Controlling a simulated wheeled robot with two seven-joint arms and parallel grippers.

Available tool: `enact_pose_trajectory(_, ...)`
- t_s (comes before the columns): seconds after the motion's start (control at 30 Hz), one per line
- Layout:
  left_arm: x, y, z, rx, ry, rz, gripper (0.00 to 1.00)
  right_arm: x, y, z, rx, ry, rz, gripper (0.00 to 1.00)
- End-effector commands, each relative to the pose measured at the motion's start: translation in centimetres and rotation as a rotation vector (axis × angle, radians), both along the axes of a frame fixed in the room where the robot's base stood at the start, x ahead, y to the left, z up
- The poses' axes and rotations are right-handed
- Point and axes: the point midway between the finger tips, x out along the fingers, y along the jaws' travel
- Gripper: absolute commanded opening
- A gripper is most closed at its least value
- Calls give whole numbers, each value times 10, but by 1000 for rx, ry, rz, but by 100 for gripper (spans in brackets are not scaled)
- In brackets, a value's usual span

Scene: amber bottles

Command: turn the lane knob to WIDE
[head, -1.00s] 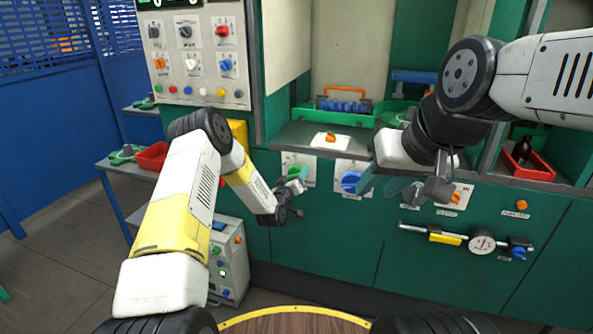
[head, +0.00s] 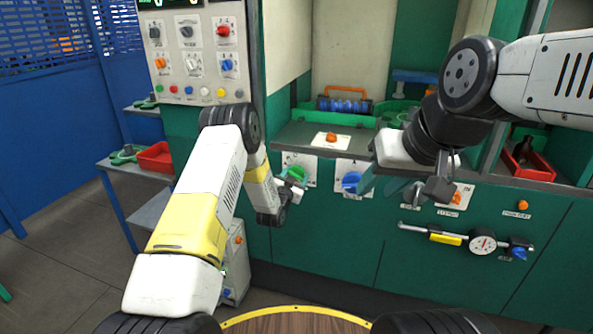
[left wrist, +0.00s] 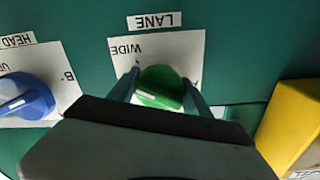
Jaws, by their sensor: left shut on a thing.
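The green lane knob (head: 297,174) sits on a white plate on the green cabinet front. It also shows in the left wrist view (left wrist: 160,86), where the plate (left wrist: 184,47) appears upside down, with the LANE label above and WIDE at its left. My left gripper (head: 292,181) is shut on the knob; its fingers (left wrist: 161,92) lie on either side of it. A white mark on the knob lies at its lower left in that view. The setting it points to is unclear. My right gripper (head: 392,187) is open and empty, held in front of the cabinet.
A blue knob (head: 351,181) is right of the green one, and it shows close by in the left wrist view (left wrist: 25,96). An orange knob (head: 331,138) is on the ledge above. A gauge (head: 482,242) and bar are lower right. A yellow block (left wrist: 292,125) is at the wrist view's right.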

Motion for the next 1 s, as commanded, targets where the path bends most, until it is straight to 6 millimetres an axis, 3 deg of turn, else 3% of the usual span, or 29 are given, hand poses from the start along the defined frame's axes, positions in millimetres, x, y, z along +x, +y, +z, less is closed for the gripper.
enact_pose_trajectory(0.4,-1,1,-4,167,-45,-1,17,0,0,0,0,0,0,38)
enact_pose_trajectory(0.93,-1,1,-4,186,-50,-1,17,0,0,0,0,0,0,38)
enact_pose_trajectory(0.97,-1,1,-4,186,-50,-1,63,0,0,0,0,0,0,38)
enact_pose_trajectory(1.0,-1,1,-4,186,-50,0,71,0,0,0,0,0,0,38)
